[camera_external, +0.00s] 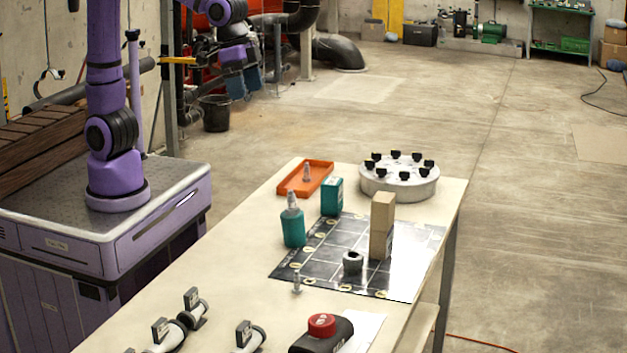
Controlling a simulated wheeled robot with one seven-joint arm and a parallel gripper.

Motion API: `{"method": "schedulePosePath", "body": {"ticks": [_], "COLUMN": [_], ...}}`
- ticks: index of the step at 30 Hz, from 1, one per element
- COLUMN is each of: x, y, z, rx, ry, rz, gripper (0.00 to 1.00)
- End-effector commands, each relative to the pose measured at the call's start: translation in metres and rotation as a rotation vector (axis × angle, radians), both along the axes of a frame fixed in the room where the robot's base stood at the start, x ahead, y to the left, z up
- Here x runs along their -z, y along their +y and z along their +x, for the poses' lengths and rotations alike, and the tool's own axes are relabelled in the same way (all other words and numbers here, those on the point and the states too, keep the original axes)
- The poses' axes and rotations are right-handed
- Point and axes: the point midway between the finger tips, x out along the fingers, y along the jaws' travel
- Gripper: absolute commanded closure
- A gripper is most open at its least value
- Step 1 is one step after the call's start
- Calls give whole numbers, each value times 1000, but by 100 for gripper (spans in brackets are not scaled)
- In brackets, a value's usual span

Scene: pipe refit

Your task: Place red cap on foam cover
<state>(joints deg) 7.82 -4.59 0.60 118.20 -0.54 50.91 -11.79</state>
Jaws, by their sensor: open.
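A round red cap (321,321) shows at the near end of the table. It appears to rest on top of a dark, rounded cover (322,337), which I take for the foam cover; the contact between them is too small to see clearly. The cover lies partly on a white sheet and is cut by the bottom edge of the picture. My gripper (244,84) is raised in the air at the upper left, far from the cap and cover. Its two bluish fingers are apart, with nothing seen between them.
On the table (220,270) stand pipe pieces (193,310), a teal bottle (293,226), a teal box (332,197), an orange tray (294,181) and a grey flange (399,182) with black knobs. A tall tan block (382,224) and dark ring (352,262) stand on a black mat (290,268).

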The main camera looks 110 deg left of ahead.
Motion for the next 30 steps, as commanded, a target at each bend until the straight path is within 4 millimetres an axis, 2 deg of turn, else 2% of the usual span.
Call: {"method": "schedulePosePath", "body": {"ticks": [1,8,15,18,24,30], "x": [-8,-23,-18,-11,1,4], "y": [7,31,49,53,58,59], "z": [-19,-98,-178,-205,-238,-245], "rx": [2,25,48,56,68,72], "ry": [-18,-80,-144,-165,-192,-196], "rz": [1,18,43,54,71,75], "gripper": [5,5,5,5,5,5]}}
